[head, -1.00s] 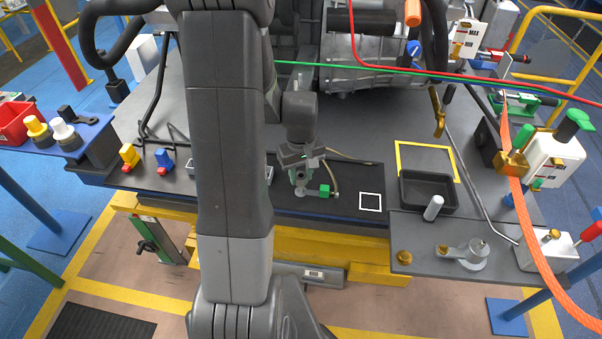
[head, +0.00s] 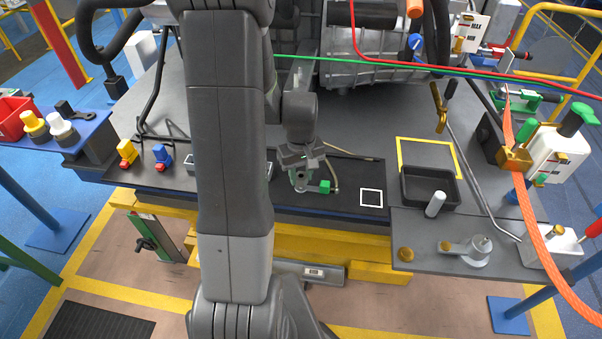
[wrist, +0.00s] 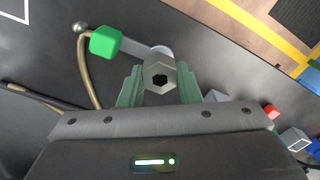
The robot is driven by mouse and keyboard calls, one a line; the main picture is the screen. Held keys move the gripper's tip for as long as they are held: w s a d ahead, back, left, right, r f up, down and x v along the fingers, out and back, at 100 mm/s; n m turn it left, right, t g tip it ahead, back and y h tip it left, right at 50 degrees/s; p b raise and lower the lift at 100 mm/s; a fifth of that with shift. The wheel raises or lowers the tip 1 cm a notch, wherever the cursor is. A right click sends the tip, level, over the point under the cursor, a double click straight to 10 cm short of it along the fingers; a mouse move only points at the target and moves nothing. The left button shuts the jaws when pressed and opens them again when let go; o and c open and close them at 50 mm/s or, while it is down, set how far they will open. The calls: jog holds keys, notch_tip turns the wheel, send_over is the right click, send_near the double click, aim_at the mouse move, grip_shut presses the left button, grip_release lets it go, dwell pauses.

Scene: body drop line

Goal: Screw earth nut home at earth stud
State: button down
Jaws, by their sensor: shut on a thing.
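My gripper (head: 301,183) is low over the dark strip at the front of the bench, with its green fingers closed. In the wrist view the fingers (wrist: 160,90) hold a grey hex nut (wrist: 152,70), the earth nut, with a dark hole in its middle. A flat grey lug (wrist: 138,46) with a green block (wrist: 105,41) and a tan cable runs in beneath the nut. The green block also shows in the head view (head: 324,186), just right of the fingers. The earth stud is hidden under the nut and fingers; I cannot tell how far the nut sits on it.
A white square outline (head: 371,197) lies right of the gripper. Beyond it are a black tray (head: 430,187) and a white cylinder (head: 436,204). Yellow (head: 128,152) and blue (head: 162,156) parts stand to the left. Green and red lines cross above the bench.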

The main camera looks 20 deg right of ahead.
jog(key=shift+f+b, duration=0.55)
jog(key=shift+f, duration=0.1)
jog(key=c, duration=1.3)
grip_release()
